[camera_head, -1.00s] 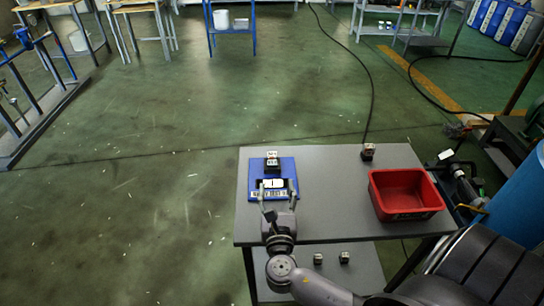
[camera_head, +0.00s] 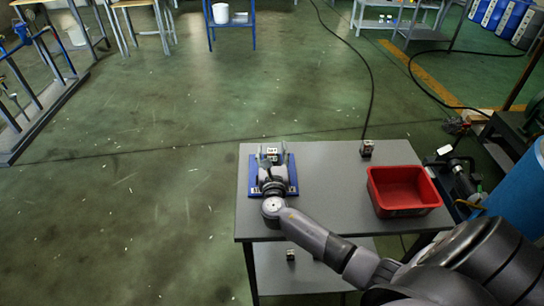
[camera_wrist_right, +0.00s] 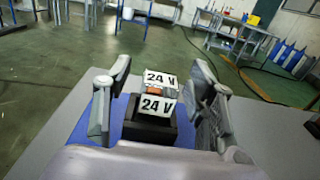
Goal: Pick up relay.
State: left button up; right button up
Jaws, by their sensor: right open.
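A small block-shaped relay with a white "24 V" label (camera_wrist_right: 160,80) sits at the blue board in the right wrist view, with a second "24 V" label on a black base (camera_wrist_right: 146,130) just in front of it. In the head view the relay (camera_head: 271,151) shows at the far part of the blue board (camera_head: 292,172), partly hidden by my gripper. My right gripper (camera_wrist_right: 160,98) is open, with one finger on each side of the relay and gaps between. Whether either finger touches it cannot be told. My left gripper is out of view.
A red bin (camera_head: 402,207) stands at the right of the grey table (camera_head: 330,180). A small block (camera_head: 366,149) with a black cable (camera_head: 370,90) behind it stands at the table's back edge. Another small block (camera_head: 290,254) lies on the lower shelf.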

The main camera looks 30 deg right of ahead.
grip_shut()
dwell(0.8)
